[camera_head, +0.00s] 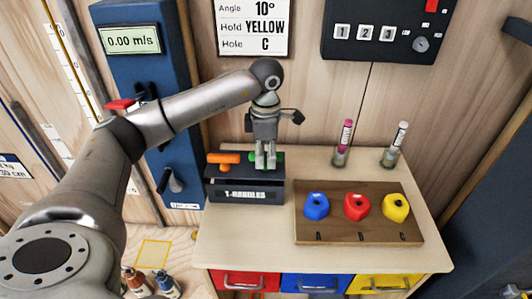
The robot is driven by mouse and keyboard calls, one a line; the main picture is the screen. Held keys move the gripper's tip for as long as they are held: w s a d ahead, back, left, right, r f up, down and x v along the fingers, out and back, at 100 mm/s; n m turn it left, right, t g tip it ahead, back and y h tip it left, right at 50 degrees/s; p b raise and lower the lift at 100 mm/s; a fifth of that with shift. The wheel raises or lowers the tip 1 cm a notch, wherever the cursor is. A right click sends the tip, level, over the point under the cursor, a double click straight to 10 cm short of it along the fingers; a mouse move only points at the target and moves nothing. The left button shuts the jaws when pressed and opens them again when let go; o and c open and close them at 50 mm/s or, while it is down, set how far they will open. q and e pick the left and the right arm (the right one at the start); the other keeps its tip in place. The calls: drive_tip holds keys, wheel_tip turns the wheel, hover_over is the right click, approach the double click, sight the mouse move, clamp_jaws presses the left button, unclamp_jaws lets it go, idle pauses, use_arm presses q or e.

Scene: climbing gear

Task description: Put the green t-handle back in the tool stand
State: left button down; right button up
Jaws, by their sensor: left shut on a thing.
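The black tool stand (220,190), lettered "T-HANDLES", sits on the left part of the wooden worktop. An orange t-handle (222,158) stands in its left side. My left gripper (265,163) reaches down from above over the right part of the stand. It is shut on the green t-handle (281,162), of which only small green bits show beside the fingertips. The green handle is at about the height of the orange one. Its shaft is hidden, so I cannot tell how deep it sits in the stand. My right gripper is not in view.
A wooden board (335,232) with blue (316,206), red (357,207) and yellow (396,208) holds lies right of the stand. Two glass tubes (341,157) (392,158) stand behind it. A blue column (172,60) rises at the left. Drawers (315,284) are below.

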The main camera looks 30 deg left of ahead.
use_arm(q)
drive_tip(key=shift+f, duration=0.35)
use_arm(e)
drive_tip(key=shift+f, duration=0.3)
use_arm(q)
drive_tip(key=c, duration=1.2)
unclamp_jaws()
drive_tip(key=shift+c, duration=0.2)
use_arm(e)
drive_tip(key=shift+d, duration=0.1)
use_arm(q)
wheel_tip(320, 180, up, 12)
